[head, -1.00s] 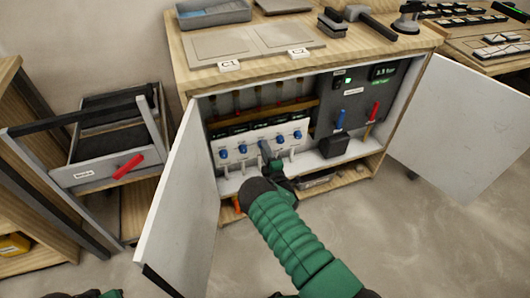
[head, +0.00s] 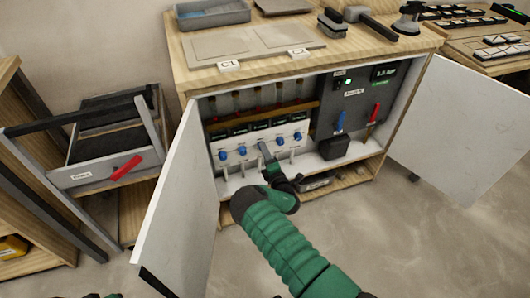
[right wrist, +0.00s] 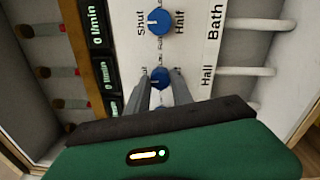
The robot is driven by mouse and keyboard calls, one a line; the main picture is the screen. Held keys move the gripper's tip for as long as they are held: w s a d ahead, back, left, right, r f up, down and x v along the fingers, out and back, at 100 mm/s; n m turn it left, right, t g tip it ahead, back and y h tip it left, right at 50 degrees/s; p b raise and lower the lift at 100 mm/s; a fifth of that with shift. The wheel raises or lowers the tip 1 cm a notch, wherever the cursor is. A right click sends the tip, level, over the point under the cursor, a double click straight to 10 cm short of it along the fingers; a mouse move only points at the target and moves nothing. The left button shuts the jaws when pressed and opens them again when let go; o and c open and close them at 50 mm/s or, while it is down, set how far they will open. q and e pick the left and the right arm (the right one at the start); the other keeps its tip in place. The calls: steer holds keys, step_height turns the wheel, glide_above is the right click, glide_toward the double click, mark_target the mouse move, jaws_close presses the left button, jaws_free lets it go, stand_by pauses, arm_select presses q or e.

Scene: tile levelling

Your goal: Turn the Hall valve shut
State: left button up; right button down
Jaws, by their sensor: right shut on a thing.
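The white valve panel (head: 232,161) in the open cabinet carries a row of blue knobs. My right gripper (head: 264,150) reaches the panel from below and covers the middle of the row. In the right wrist view, its two fingers (right wrist: 160,84) sit on either side of the Hall knob (right wrist: 160,75), shut on it. The label Hall (right wrist: 207,76) is beside this knob. The Bath knob (right wrist: 159,21), marked Shut and Half, is free above it. The fingers hide most of the Hall knob's markings, so its exact setting is unclear.
White cabinet doors stand open at left (head: 180,215) and right (head: 445,130). Flow readouts (right wrist: 106,74) beside the knobs show 0 l/min. White pipe stubs (right wrist: 258,72) project near the Hall label.

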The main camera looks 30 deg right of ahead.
steer(key=shift+s+f, duration=0.1)
steer(key=shift+f, duration=0.2)
steer(key=c, duration=1.1)
jaws_free()
steer(key=shift+r, duration=0.1)
steer(key=shift+r, duration=0.1)
steer(key=p+v, duration=0.5)
steer(key=v, duration=1.1)
steer(key=shift+s+a, duration=0.15)
steer(key=shift+s, duration=0.15)
